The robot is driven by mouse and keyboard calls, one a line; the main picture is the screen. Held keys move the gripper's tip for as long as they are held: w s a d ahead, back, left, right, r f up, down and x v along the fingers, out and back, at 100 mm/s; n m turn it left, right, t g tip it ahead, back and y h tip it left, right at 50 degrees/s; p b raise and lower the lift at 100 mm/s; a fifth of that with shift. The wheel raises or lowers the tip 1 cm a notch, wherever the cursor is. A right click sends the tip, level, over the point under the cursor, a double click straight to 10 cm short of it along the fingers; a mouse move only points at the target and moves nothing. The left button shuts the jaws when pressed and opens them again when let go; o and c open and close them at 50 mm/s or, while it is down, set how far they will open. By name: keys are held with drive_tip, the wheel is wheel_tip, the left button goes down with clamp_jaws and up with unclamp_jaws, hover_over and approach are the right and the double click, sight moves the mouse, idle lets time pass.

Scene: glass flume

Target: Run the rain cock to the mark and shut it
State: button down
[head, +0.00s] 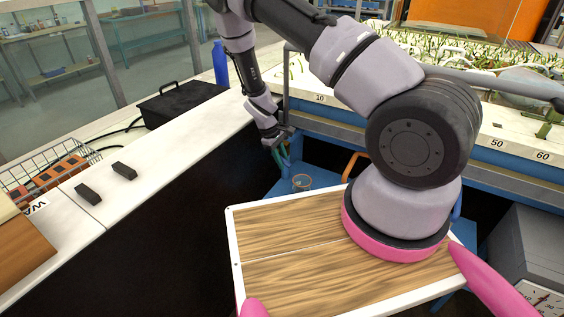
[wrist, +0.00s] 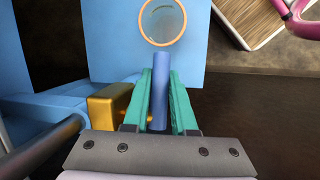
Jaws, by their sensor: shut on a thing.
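My gripper (wrist: 160,100) has green fingers shut on a blue lever (wrist: 161,85), which points away from the wrist. A brass block (wrist: 108,105), likely the body of the cock, sits just left of the fingers. In the head view my gripper (head: 283,152) is small, down beside the flume's blue frame, and hides the cock. A clear round vessel (head: 302,182) stands on a blue shelf just beyond the fingers; it also shows in the wrist view (wrist: 162,22). Its rim looks orange-brown. I cannot make out a mark or a water level.
The flume (head: 330,112) has a numbered rail and green plants. A white bench (head: 180,150) with a black box (head: 183,103), a blue bottle (head: 220,64) and two black blocks runs along the left. A grey box with a dial (head: 545,300) stands at lower right.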

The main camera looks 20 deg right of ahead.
idle(0.4)
drive_tip(key=c, duration=1)
unclamp_jaws()
drive_tip(key=v, duration=1)
drive_tip(key=shift+a+r, duration=0.2)
drive_tip(key=shift+r, duration=0.15)
drive_tip(key=shift+w, duration=0.1)
